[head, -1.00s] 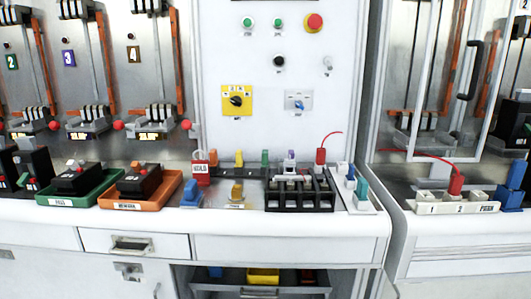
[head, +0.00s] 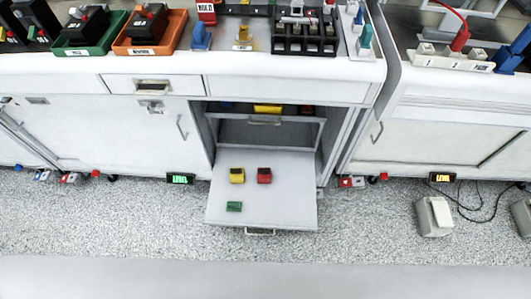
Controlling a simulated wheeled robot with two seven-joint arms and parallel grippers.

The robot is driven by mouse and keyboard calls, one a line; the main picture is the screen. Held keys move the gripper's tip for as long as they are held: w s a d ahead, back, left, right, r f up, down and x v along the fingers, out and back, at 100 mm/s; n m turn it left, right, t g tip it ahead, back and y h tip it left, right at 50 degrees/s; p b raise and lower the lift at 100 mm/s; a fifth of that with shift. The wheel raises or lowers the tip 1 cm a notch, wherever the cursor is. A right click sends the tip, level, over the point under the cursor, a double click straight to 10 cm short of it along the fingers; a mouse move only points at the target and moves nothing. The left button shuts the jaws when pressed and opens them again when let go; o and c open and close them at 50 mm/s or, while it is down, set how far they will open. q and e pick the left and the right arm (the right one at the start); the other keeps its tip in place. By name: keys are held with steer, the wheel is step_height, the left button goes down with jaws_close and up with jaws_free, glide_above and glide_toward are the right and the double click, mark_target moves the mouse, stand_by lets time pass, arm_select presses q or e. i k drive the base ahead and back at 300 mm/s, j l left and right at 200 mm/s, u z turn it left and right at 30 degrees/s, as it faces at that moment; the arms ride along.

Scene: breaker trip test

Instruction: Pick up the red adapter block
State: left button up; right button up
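A red adapter block (head: 264,175) with a dark top sits on a light grey pulled-out shelf or lowered door panel (head: 285,203) low in front of the cabinet, in the head view. A yellow block (head: 237,175) of similar shape sits just to its left, apart from it. A green block (head: 234,207) lies nearer the front edge of the panel. Neither of my grippers shows in the head view.
The open cabinet bay (head: 265,133) lies behind the panel, with a yellow bin (head: 267,108) on its upper shelf. The counter above holds an orange tray (head: 173,47), a green tray (head: 112,48) and a black rack (head: 304,46). Speckled floor (head: 370,220) surrounds the panel.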

mark_target(263, 174)
steer(key=i+l, duration=0.1)
steer(key=l, duration=0.3)
steer(key=i+l+u, duration=0.1)
steer(key=l, duration=0.25)
steer(key=i+l, duration=0.15)
steer(key=l, duration=0.25)
steer(key=i+l+u, duration=0.1)
steer(key=l, duration=0.3)
